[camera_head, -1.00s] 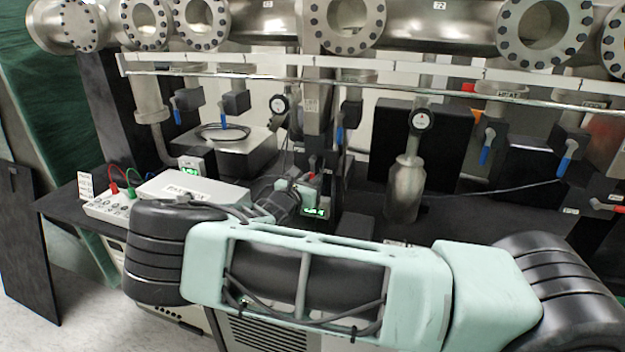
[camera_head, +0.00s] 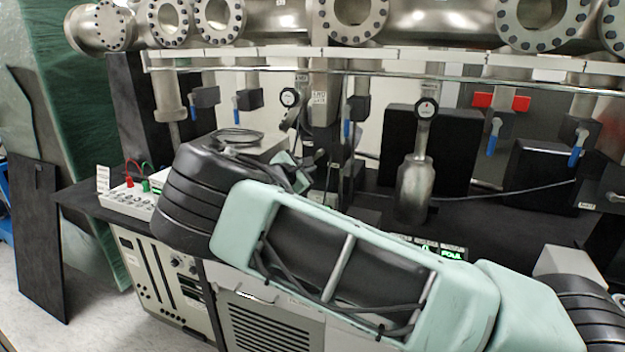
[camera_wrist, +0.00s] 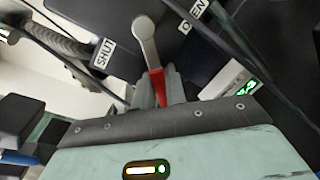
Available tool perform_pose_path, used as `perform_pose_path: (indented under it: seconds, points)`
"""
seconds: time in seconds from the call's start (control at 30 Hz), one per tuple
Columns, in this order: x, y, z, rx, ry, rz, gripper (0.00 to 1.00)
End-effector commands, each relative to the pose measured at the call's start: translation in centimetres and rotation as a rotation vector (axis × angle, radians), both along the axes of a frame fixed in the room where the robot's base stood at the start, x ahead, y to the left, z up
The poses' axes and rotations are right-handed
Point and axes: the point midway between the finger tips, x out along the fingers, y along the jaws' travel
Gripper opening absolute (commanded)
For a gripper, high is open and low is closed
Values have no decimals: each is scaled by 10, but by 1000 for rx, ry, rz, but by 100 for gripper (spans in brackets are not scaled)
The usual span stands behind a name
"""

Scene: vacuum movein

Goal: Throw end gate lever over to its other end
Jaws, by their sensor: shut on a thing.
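In the wrist view, the lever has a pale grey arm (camera_wrist: 145,40) with a round end at the top and a red grip (camera_wrist: 156,82) below. My gripper (camera_wrist: 157,88) has its grey fingers closed around the red grip. A SHUT label (camera_wrist: 103,53) lies left of the lever and an OPEN label (camera_wrist: 193,14) lies to its upper right; the lever lies between them in the picture. In the head view, an END GATE label (camera_head: 320,97) is on the upright body. My gripper is small and partly hidden there behind my arm, and the lever's red grip cannot be made out.
Flanged steel pipes (camera_head: 430,22) and a white rail (camera_head: 330,63) run above. A metal bottle with a gauge (camera_head: 415,188) stands right of the gate. A terminal box (camera_head: 128,200) is on the bench at left. In the wrist view, thin dark cables pass close to the lever.

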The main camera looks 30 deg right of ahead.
Motion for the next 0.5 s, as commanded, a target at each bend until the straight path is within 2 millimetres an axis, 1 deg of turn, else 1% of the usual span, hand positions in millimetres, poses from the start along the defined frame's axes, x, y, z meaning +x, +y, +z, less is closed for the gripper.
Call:
perform_pose_path:
  seconds: [0.03,0.5]
  points:
    - [2,3,-3,28,-38,2,0]
    - [12,11,17,303,-389,1,0]
